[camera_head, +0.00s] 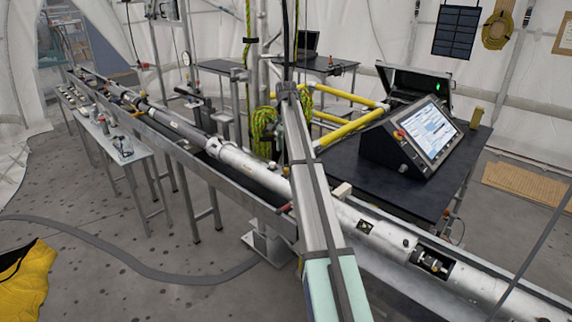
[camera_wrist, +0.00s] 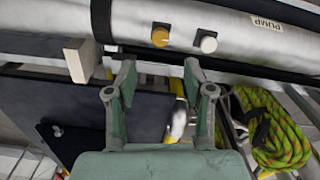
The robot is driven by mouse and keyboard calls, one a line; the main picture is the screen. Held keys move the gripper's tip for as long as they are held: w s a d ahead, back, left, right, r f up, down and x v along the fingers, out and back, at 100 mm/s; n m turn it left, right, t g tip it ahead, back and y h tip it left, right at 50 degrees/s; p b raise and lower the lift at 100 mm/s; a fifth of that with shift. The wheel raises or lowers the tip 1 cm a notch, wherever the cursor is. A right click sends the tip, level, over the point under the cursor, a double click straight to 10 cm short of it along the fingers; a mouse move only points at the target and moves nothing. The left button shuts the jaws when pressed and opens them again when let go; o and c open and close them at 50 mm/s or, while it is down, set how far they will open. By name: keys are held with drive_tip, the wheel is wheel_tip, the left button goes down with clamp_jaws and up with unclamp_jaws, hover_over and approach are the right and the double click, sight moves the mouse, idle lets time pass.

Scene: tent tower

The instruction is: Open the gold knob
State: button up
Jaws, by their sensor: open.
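The gold knob (camera_wrist: 160,37) is small and round and sits on the white cylinder (camera_wrist: 230,22) in the wrist view. A white knob (camera_wrist: 207,43) sits to its right, near the printed word PUMP. My gripper (camera_wrist: 160,74) is open and empty, with its green-grey fingers pointing up toward the cylinder. The gold knob lies ahead of the gap between the fingertips, apart from them. Its turned position is too small to tell. In the head view the long white cylinder (camera_head: 387,232) lies in a metal trough; I cannot make out the gold knob there.
A pale block (camera_wrist: 77,62) stands left of my fingers, close to a dark band around the cylinder. A dark tabletop (camera_head: 350,180) carries a control console (camera_head: 425,130) beside the trough. Green-yellow rope (camera_wrist: 275,130) hangs right of my gripper. Yellow rails (camera_head: 352,130) run behind.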

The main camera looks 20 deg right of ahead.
sight(286, 169)
wheel_tip(286, 169, down, 9)
drive_tip(key=shift+p, duration=1.2)
clamp_jaws()
